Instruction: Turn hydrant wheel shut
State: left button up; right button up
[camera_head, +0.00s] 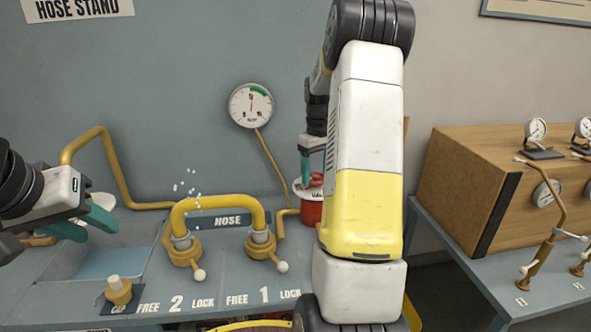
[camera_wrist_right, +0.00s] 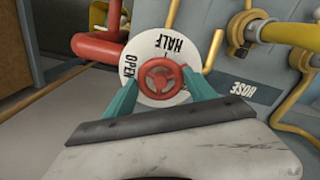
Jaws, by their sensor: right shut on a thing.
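The hydrant wheel is a small red handwheel (camera_wrist_right: 160,79) in front of a round white dial (camera_wrist_right: 185,48) marked OPEN and HALF. In the right wrist view my right gripper (camera_wrist_right: 160,82) has its teal fingers on both sides of the wheel, shut on it. In the head view the red wheel (camera_head: 316,180) shows only partly beside my right arm, above a red body (camera_head: 311,212). The right gripper's fingertips are mostly hidden there. My left gripper (camera_head: 92,222) is at the left over a basin, its teal fingers apart with nothing seen between them.
A yellow hose (camera_head: 218,202) arches between two fittings on the bench, with white droplets above it. A gauge (camera_head: 250,105) hangs on the wall. A wooden case (camera_head: 470,190) and brass stands (camera_head: 545,235) are on the right table. A basin (camera_head: 110,263) lies under my left gripper.

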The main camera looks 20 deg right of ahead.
aim_at(316, 176)
jog(key=m, duration=0.3)
jog(key=shift+w+a+m, duration=0.1)
jog(key=shift+m, duration=2.2)
jog(key=o, duration=1.4)
notch_tip(316, 176, up, 7)
jog(key=shift+f, duration=0.1)
jog(key=shift+r, duration=0.55)
